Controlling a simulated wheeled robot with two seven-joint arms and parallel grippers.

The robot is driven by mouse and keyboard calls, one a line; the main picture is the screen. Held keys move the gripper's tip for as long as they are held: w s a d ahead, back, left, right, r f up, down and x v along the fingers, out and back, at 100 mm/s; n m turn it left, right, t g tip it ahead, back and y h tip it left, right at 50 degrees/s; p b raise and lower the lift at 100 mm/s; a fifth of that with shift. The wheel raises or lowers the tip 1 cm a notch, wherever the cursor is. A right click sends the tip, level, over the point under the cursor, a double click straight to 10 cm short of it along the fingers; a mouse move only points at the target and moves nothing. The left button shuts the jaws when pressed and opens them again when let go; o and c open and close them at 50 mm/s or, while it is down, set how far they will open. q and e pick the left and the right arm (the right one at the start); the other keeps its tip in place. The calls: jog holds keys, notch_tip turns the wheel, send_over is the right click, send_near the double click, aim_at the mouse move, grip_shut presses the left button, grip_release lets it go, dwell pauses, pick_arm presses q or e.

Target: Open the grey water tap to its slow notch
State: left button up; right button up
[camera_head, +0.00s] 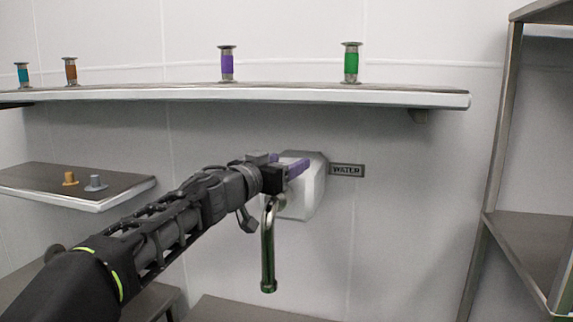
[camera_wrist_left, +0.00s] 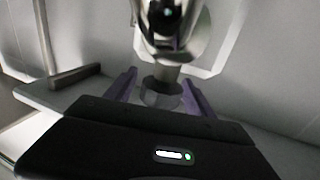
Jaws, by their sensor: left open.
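The water tap's pale grey body (camera_head: 309,192) is fixed to the back wall, beside a plate reading WATER (camera_head: 347,170). Its curved metal spout (camera_head: 267,250) hangs down with a greenish tint. My left gripper (camera_head: 297,166) is in front of the tap body, its purple fingers partly covering it. In the left wrist view my left gripper (camera_wrist_left: 157,92) is open, with a finger on either side of a grey rounded part (camera_wrist_left: 161,98) of the tap. I cannot tell whether the fingers touch it. The tap's handle position is hidden in the head view. My right gripper is not in view.
A lower left shelf (camera_head: 110,200) holds two small pieces. A metal rack (camera_head: 492,180) stands at right.

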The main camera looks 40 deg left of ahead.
pick_arm(q)
jog(key=shift+w, duration=0.25)
grip_shut()
dwell(0.6)
